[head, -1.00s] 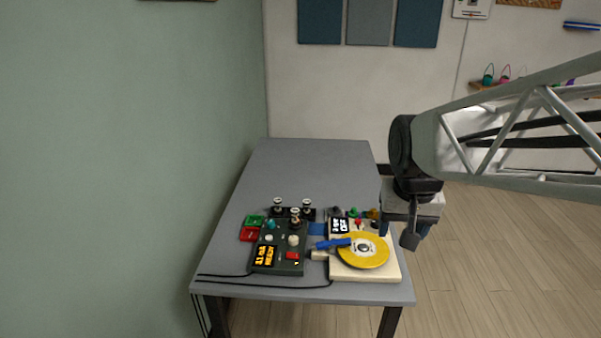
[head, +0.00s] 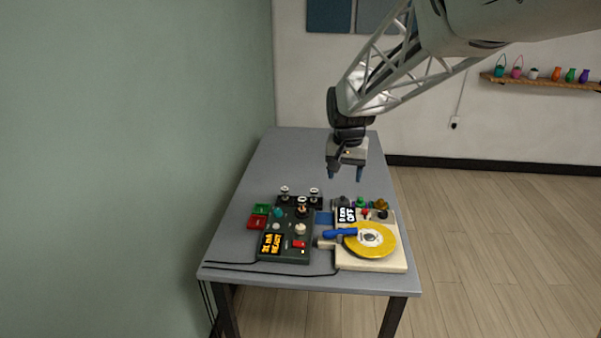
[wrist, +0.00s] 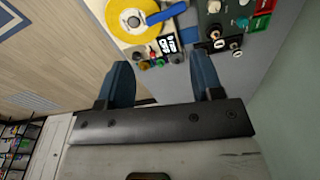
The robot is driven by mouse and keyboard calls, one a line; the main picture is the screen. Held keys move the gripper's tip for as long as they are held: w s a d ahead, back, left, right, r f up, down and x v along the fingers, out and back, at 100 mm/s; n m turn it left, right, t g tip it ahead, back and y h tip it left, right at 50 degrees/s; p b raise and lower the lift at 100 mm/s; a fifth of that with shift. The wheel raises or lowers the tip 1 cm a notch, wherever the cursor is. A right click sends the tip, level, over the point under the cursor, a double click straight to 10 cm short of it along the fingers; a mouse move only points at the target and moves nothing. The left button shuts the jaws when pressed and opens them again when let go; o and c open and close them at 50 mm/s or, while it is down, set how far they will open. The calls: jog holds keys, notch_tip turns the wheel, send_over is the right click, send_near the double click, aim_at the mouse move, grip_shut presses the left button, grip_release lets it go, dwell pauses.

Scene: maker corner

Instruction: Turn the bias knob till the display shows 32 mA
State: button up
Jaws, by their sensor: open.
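A dark green amplifier box (head: 264,256) stands on the grey table. Its orange display (head: 271,245) appears to read 31 mA with READY below. On its top are a teal knob (head: 278,212), a cream knob (head: 300,229), a red switch (head: 298,244) and glass tubes (head: 302,207). I cannot read which knob is the bias knob. My gripper (head: 345,175) is open and empty, in the air above and behind the boxes, apart from every knob. In the wrist view the amplifier (wrist: 228,8) is partly cut off at the top, beyond the fingers (wrist: 160,62).
A cream turntable (head: 395,263) with a yellow record (head: 360,248), a blue arm and an OFF display (head: 346,214) stands right of the amplifier. Green (head: 262,209) and red (head: 257,222) blocks lie left. Cables cross the front. The table's back (head: 295,150) is clear.

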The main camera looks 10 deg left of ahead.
jog(key=w+a+f, duration=0.9)
jog(key=w+a, duration=0.2)
jog(key=w, duration=0.1)
jog(key=m+g, duration=0.1)
send_over(278, 211)
jog(key=f, duration=1.3)
jog(key=shift+w+a+f, duration=0.15)
jog(key=shift+a+f, duration=0.15)
jog(key=shift+a, duration=0.05)
jog(key=shift+f, duration=0.1)
jog(key=shift+d+f, duration=0.15)
jog(key=shift+f, duration=1.75)
jog(key=shift+d+f, duration=0.1)
jog(key=shift+f, duration=1.75)
jog(key=c, duration=0.9)
